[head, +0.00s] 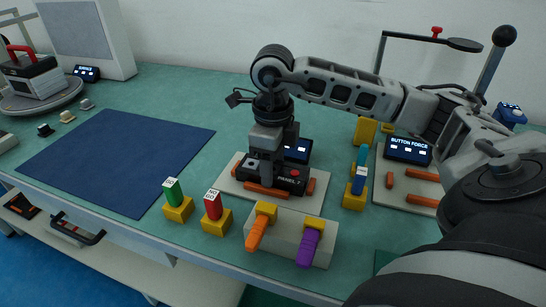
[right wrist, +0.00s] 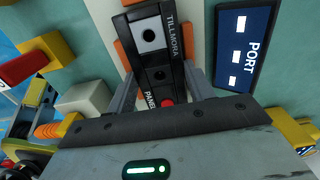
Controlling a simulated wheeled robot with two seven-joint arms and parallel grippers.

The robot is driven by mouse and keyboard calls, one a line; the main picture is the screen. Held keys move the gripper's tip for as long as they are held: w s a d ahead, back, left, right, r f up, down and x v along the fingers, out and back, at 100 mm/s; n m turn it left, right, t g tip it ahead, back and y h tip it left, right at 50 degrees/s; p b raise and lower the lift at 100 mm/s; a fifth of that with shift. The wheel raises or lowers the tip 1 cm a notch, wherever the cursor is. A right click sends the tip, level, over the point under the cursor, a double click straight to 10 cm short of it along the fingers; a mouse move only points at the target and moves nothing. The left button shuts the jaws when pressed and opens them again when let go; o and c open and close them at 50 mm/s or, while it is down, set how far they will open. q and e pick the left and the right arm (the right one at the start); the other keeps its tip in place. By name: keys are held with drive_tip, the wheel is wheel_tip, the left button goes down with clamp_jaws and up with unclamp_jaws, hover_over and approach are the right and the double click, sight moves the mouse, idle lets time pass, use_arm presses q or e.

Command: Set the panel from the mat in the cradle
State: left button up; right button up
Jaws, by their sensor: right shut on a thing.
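The panel (head: 294,181) is black and grey with a red button. My right gripper (head: 267,172) points down and is shut on it. In the right wrist view the panel (right wrist: 158,42) shows sockets and the word TILLMORA between my gripper's fingers (right wrist: 160,88). The panel is over the cradle (head: 303,203), a beige plate with orange blocks; an orange block (head: 265,191) lies along the panel's near side. I cannot tell whether the panel rests fully on the plate. The blue mat (head: 115,155) at left is bare. My left gripper is out of view.
A small display (head: 297,150) stands right behind the cradle; it reads PORT in the wrist view (right wrist: 246,45). In front are green (head: 173,190) and red (head: 213,205) tools in yellow holders and a block with orange and purple handles (head: 290,235). A button-force station (head: 408,150) stands right.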

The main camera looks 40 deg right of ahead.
drive_tip(key=o, duration=1.2)
use_arm(q)
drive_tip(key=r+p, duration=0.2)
drive_tip(key=p, duration=0.2)
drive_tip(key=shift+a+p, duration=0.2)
drive_tip(key=shift+p, duration=0.1)
use_arm(e)
wheel_tip(320, 180, up, 16)
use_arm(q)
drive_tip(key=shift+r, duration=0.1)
use_arm(e)
drive_tip(key=shift+s, duration=0.1)
